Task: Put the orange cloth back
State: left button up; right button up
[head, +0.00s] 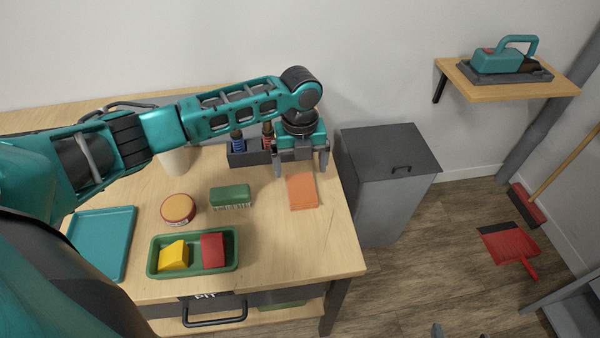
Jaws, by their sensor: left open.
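The orange cloth (303,192) lies flat on the wooden table near its right edge, as a small folded rectangle. My left gripper (302,171) points down just behind the cloth's far end, its two fingers apart. I cannot tell how high the fingertips are above the table.
On the table (290,254) are a green brush (231,196), a round tin (178,209), a green tray (154,262) with yellow and red blocks, a teal tray (104,240) and a dark bottle holder (248,157). A grey bin (384,205) stands right of the table.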

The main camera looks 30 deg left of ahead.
aim_at(300, 180)
pick_arm(q)
notch_tip(300, 180, up, 7)
jog(key=shift+r+p, duration=0.15)
jog(key=shift+p, duration=0.15)
dwell(0.5)
